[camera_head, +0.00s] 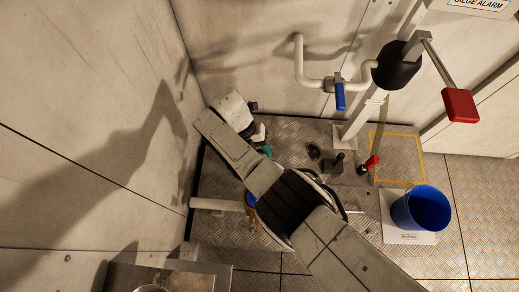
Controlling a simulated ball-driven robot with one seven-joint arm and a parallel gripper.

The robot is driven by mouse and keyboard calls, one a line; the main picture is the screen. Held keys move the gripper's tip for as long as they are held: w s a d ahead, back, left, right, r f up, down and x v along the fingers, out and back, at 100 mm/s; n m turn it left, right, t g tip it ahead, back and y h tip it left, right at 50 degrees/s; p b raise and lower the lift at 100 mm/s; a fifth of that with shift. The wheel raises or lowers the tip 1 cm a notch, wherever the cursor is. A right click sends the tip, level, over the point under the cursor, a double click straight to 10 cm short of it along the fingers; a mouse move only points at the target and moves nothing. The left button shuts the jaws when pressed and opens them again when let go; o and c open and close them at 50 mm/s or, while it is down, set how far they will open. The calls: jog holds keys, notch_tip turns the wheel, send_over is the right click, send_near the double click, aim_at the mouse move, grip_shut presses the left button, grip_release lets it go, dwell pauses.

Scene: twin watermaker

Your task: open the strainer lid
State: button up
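My arm reaches from the bottom edge up and left across the middle of the view. Its far end, with my gripper (259,133), is small and partly hidden by my own arm links, and I cannot make out the fingers or anything between them. A blue part (250,200) shows at the left side of my arm's black joint, beside the end of a white pipe (216,204). It may belong to the strainer, but most of it is behind my arm. I cannot make out the strainer lid or whether it is open or closed.
A blue bucket (432,208) stands on a white sheet at right. A red-handled lever (459,104), a pipe valve with a blue handle (340,97) and a small red-handled valve (369,165) are at centre right. A wall bounds the left. A metal counter (190,278) is at bottom left.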

jog(key=p+v, duration=0.1)
jog(key=v, duration=1)
jog(key=shift+f, duration=0.1)
jog(key=shift+s+f, duration=0.1)
dwell(0.4)
